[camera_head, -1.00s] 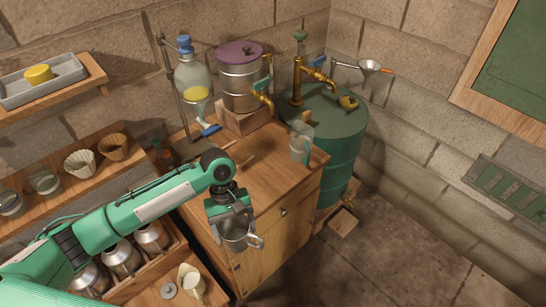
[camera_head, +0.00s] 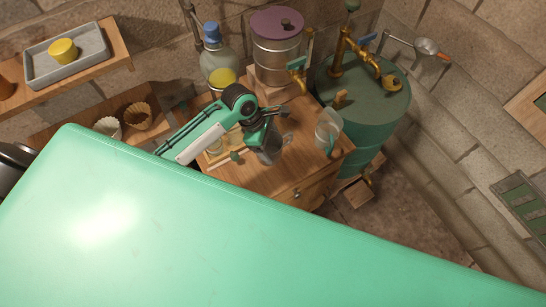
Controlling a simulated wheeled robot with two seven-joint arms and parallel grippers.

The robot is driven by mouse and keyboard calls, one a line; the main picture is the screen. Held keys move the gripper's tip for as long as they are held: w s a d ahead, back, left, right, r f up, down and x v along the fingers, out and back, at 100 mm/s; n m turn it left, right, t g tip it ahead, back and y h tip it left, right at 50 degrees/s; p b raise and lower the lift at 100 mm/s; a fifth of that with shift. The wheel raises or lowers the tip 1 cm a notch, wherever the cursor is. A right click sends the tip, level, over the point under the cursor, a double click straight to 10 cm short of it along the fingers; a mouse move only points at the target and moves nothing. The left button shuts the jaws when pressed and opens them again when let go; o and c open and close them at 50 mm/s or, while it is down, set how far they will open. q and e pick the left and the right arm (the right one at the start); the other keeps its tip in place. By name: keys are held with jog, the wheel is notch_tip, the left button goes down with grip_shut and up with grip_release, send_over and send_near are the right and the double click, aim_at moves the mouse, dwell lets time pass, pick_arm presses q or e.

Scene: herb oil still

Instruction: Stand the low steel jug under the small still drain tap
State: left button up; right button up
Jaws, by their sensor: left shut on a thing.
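My left gripper (camera_head: 264,135) is shut on the low steel jug (camera_head: 270,153). The jug hangs below the fingers, over the front of the wooden bench top; I cannot tell if its base touches the wood. The small still (camera_head: 277,62), a steel pot with a purple lid, stands on a wooden block at the back of the bench. Its brass drain tap (camera_head: 299,78) with a blue-green lever points forward. The jug is in front of the tap, to its lower left, and not under it. My right gripper is out of view.
A clear jug with a green handle (camera_head: 326,132) stands right of the held jug. A flask of yellow liquid (camera_head: 220,72) is at the back left. A green drum (camera_head: 372,100) with brass fittings stands at right. My own green body part hides the lower view.

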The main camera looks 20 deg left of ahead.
pick_arm(q)
jog(key=f, duration=0.4)
jog(key=f+p, duration=0.1)
jog(key=f, duration=0.2)
jog(key=shift+w+f, duration=0.2)
jog(key=shift+f, duration=0.15)
jog(key=shift+f+p, duration=0.6)
jog(key=shift+f, duration=1.75)
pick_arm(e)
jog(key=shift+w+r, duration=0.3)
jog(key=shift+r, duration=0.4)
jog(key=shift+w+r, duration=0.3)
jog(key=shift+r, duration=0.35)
pick_arm(q)
jog(key=o, duration=1)
jog(key=shift+f, duration=0.15)
